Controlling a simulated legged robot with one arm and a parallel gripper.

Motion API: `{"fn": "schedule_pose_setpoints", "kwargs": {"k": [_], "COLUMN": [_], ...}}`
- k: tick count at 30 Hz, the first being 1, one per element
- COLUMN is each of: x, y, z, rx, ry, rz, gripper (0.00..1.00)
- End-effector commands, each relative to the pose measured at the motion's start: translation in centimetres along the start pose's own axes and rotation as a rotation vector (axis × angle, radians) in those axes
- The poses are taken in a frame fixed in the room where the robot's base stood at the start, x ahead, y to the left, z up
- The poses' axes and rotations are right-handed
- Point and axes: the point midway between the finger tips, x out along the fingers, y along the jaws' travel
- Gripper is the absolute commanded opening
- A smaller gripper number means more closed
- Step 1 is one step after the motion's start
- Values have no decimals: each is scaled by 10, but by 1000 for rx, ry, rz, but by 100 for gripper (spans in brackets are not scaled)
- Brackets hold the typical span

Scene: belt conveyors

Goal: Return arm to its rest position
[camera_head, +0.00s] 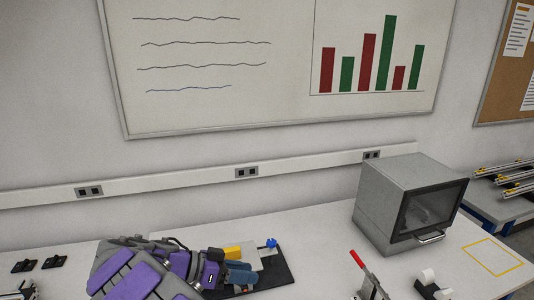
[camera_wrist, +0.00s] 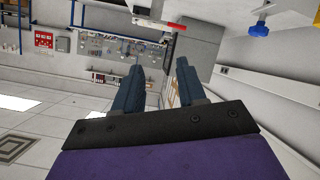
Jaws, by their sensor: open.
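My gripper (camera_head: 240,272) is at the lower left in the head view, low over a dark board (camera_head: 272,280) on the white bench. Its purple and grey arm comes in from the bottom edge. In the wrist view the two blue fingers of my gripper (camera_wrist: 159,66) stand apart with nothing between them. A blue knob (camera_head: 271,243) on a pale fixture and a yellow block (camera_head: 232,253) show just beyond the fingers. The blue knob also shows at the top right of the wrist view (camera_wrist: 259,29).
A grey box with a dark window (camera_head: 400,200) stands at the right of the bench. A red-handled tool (camera_head: 357,259) and a white roll (camera_head: 428,276) are in front of it. Small black parts (camera_head: 54,261) lie at far left. Open floor (camera_wrist: 40,130) shows in the wrist view.

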Motion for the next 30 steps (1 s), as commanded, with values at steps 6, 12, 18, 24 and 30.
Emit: {"fn": "schedule_pose_setpoints", "kwargs": {"k": [6, 12, 18, 24, 30], "x": [66, 110, 138, 148, 141], "y": [66, 130, 194, 252, 297], "z": [-34, -40, -26, 1, 36], "rx": [-204, -379, -530, -658, -757], "ry": [-206, -417, -622, -793, -901], "rz": [77, 61, -35, -203, -430], "gripper": [41, 41, 41, 41, 41]}}
